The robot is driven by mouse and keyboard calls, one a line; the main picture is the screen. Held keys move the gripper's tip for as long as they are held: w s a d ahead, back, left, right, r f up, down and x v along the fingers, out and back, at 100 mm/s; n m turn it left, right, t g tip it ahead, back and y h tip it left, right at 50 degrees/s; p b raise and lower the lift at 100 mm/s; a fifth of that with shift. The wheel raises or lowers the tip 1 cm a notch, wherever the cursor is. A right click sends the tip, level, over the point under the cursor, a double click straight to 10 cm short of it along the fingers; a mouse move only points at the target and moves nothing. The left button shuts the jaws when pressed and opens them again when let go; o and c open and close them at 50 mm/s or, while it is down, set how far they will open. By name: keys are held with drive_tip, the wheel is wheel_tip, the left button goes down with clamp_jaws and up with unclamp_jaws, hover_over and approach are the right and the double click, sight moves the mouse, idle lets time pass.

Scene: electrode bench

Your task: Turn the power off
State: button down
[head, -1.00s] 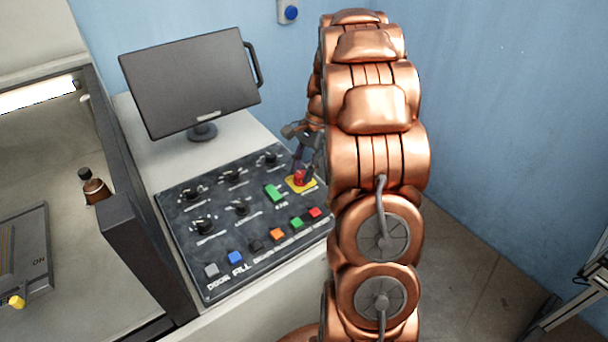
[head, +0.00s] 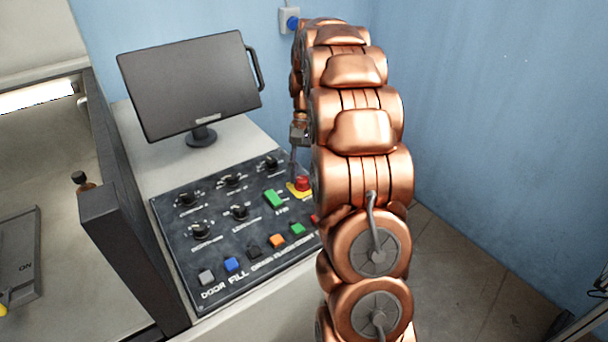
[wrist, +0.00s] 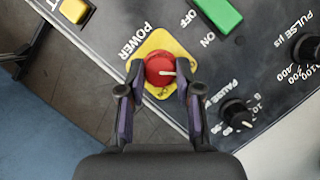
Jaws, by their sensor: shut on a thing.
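The red round power knob (head: 303,183) sits on a yellow plate (head: 295,193) at the panel's right side. In the wrist view the knob (wrist: 160,68) carries a pale pointer mark directed to the right, and the word POWER stands beside its plate. My gripper (wrist: 160,74) is shut on the knob, one finger on each side. In the head view my gripper (head: 296,165) is above the knob and partly hidden by my copper arm. A green rocker switch (wrist: 217,13) lies near the knob, with OFF and ON lettered between them.
The dark control panel (head: 180,230) holds several black dials and coloured buttons; my arm covers its right edge. A monitor (head: 190,85) stands behind it. A dark wall (head: 125,245) borders the left, and a blue wall (head: 490,110) rises at right.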

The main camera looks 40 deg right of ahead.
drive_tip(key=shift+f, duration=0.1)
idle(0.3)
drive_tip(key=c, duration=0.8)
unclamp_jaws()
